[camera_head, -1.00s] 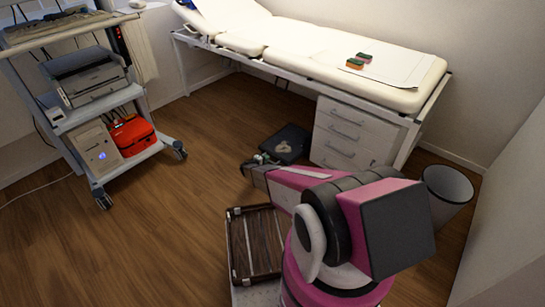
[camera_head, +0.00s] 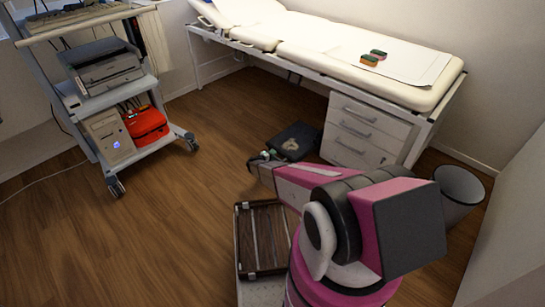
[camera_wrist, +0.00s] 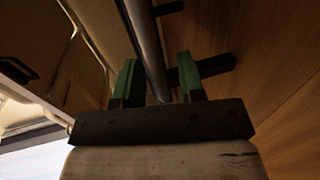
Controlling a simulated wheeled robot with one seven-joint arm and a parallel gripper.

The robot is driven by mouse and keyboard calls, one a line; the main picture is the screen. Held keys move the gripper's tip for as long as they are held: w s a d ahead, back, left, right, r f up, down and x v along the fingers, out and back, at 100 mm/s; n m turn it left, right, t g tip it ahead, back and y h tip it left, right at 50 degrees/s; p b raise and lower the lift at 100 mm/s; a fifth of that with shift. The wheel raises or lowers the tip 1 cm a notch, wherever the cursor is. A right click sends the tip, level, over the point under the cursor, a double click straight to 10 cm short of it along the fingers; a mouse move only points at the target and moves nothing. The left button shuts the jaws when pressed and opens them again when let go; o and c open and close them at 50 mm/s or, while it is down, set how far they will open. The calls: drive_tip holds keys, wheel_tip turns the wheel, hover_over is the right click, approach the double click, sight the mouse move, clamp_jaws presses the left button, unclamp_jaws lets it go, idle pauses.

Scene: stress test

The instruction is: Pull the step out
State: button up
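The step (camera_head: 297,140) is a low dark platform with a pale mark on top. It sits on the floor in front of the bed's frame, left of the white drawers. My gripper (camera_head: 264,156) is low at the step's near left side. In the wrist view, my gripper's green fingers (camera_wrist: 157,82) are apart. A grey metal tube (camera_wrist: 146,40), which looks like part of the step, runs between them with a gap beside it. Black pieces near the tube lie beyond the fingers. I cannot tell whether either finger touches the tube.
The examination bed (camera_head: 440,92) and white drawers (camera_head: 362,148) stand behind the step. A grey bin (camera_head: 460,187) is at the right. A wheeled equipment cart (camera_head: 160,147) stands at the left. The wood floor (camera_head: 205,185) between the cart and my arm is clear.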

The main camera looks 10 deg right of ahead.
drive_tip(key=v, duration=1)
drive_tip(key=shift+s+a, duration=0.25)
drive_tip(key=shift+a, duration=0.05)
drive_tip(key=shift+r, duration=0.1)
drive_tip(key=s+d+r+m+g+y, duration=0.1)
drive_tip(key=s+d+r+m+g, duration=0.3)
drive_tip(key=s+r, duration=0.5)
drive_tip(key=s+d+r+m+g+y, duration=0.15)
drive_tip(key=s+d+r+g, duration=0.45)
drive_tip(key=r, duration=0.6)
drive_tip(key=s+r+m+y, duration=0.2)
drive_tip(key=s+r+y, duration=0.7)
drive_tip(key=s+r, duration=0.9)
wheel_tip(320, 180, up, 2)
drive_tip(key=shift+a+r+y, duration=0.2)
drive_tip(key=shift+y, duration=0.15)
